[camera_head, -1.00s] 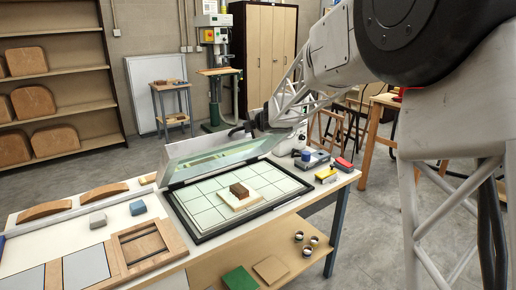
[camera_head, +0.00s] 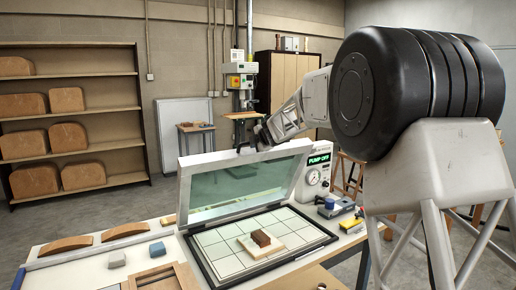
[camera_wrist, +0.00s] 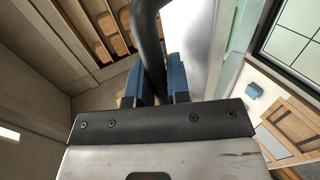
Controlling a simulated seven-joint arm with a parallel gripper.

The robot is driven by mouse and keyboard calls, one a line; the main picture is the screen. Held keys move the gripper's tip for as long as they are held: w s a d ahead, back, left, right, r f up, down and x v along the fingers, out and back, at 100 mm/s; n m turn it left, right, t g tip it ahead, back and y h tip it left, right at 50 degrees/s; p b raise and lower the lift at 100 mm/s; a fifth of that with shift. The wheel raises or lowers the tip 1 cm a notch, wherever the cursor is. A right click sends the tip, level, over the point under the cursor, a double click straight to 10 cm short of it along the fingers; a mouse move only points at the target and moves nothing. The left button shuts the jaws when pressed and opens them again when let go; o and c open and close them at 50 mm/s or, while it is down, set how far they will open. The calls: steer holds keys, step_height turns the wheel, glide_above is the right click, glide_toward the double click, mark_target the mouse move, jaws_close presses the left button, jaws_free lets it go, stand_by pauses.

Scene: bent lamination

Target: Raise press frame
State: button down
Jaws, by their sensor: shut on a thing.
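The press frame (camera_head: 299,164) is a light rim around a greenish see-through sheet. It stands tilted up steeply from its back edge, above the gridded press bed (camera_head: 208,252). My gripper (camera_head: 250,148) is at the top edge of the frame. In the wrist view its blue fingers (camera_wrist: 160,84) are closed around a dark bar, which looks like the frame's handle (camera_wrist: 147,36). A brown block (camera_head: 261,238) sits on a pale board (camera_head: 283,245) on the bed.
A pump box (camera_head: 318,178) reading "PUMP OFF" stands right of the frame. Small tools, including a yellow one (camera_head: 350,223), lie near the bed's right side. Curved wooden pieces (camera_head: 66,245) and small grey and blue blocks (camera_head: 157,249) lie on the left of the bench.

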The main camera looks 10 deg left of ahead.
steer(key=shift+a, duration=0.1)
stand_by(0.3)
steer(key=c, duration=1.1)
jaws_free()
steer(key=shift+r, duration=0.1)
steer(key=v, duration=0.7)
steer(key=shift+s+d, duration=0.2)
steer(key=shift+d, duration=0.1)
steer(key=shift+r, duration=0.1)
